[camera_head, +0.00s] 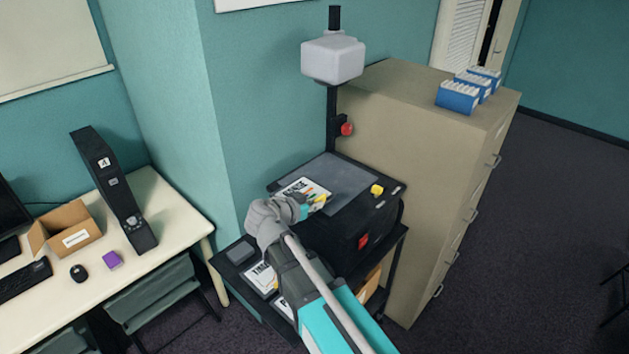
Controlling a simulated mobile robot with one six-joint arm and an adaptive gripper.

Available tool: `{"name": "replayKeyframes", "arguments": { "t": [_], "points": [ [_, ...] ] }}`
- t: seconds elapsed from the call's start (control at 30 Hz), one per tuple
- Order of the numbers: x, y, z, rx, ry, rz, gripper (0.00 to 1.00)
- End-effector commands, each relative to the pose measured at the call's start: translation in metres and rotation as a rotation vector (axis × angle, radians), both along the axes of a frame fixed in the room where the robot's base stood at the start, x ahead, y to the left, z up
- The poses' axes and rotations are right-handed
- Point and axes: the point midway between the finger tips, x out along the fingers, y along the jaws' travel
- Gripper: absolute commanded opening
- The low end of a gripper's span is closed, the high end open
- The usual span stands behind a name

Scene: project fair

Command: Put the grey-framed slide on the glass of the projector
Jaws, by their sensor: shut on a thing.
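The projector (352,225) is a black box on a cart, with a dark glass plate (345,178) on top and a grey head (333,60) on a post above. A pale slide (297,186) with dark print and coloured marks is over the left part of the glass. My gripper (303,207) is at its near edge, shut on it. I cannot tell whether the slide touches the glass, and its frame colour is unclear. My wrist hides part of the glass's near left edge.
Pale printed sheets or slides (262,278) and a dark grey flat piece (240,252) lie on the cart's lower shelf. A beige cabinet (420,130) with blue boxes (458,97) stands close right. A desk (170,210) with an open carton (72,229) is left.

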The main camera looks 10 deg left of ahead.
Motion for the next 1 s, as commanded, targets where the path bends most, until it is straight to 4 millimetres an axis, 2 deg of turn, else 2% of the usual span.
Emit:
{"name": "replayKeyframes", "arguments": {
  "t": [0.03,0.17,0.67,0.87,1.0],
  "points": [
    [0.0,0.0,0.009,0.0,-0.001,-0.001,0.0],
    [0.0,0.001,0.013,0.0,-0.001,-0.003,0.0],
    [0.005,-0.003,0.011,0.0,-0.001,-0.011,0.0],
    [0.024,-0.003,0.001,0.001,-0.001,-0.012,0.0],
    [0.047,-0.004,-0.01,0.002,-0.001,-0.014,0.0]
  ]
}}
